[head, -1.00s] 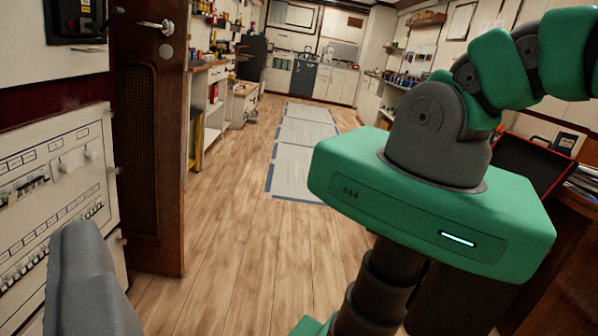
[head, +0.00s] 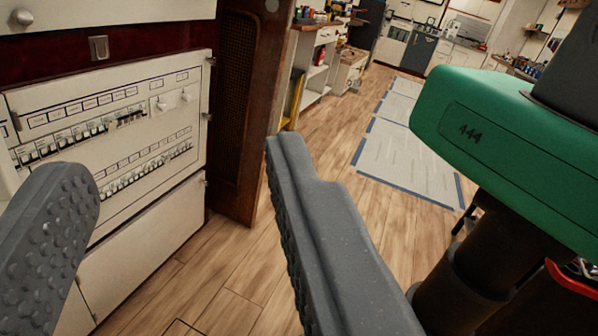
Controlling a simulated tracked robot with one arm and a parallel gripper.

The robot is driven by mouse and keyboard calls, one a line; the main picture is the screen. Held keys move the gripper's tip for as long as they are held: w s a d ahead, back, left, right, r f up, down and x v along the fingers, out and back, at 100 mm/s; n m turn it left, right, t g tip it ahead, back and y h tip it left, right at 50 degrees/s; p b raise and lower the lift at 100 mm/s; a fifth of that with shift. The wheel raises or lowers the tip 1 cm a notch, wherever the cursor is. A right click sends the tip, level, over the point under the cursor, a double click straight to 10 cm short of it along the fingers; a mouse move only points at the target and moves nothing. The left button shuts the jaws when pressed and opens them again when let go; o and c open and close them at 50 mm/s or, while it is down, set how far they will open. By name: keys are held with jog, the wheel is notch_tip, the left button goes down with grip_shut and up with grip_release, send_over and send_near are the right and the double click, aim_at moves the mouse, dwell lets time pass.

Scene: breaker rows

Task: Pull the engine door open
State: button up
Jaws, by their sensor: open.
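A brown wooden door (head: 238,110) with a dark mesh panel stands edge-on to the right of the breaker panel. Its top, with any handle, is outside the frame. No label shows whether it is the engine door. A cream breaker panel (head: 75,112) with rows of switches and two round knobs is at left. A plain cream lower panel (head: 140,258) is below it. My gripper (head: 180,162) is open and empty, its grey fingers wide apart in front of these panels. The left finger hides part of the breaker panel. I cannot tell any contact.
A small metal latch (head: 98,47) sits on the dark red strip above the panel. White sheets with blue edges (head: 405,160) lie on the floor. Shelves (head: 315,75) stand behind the door.

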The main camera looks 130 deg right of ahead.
jog(key=shift+s, duration=0.5)
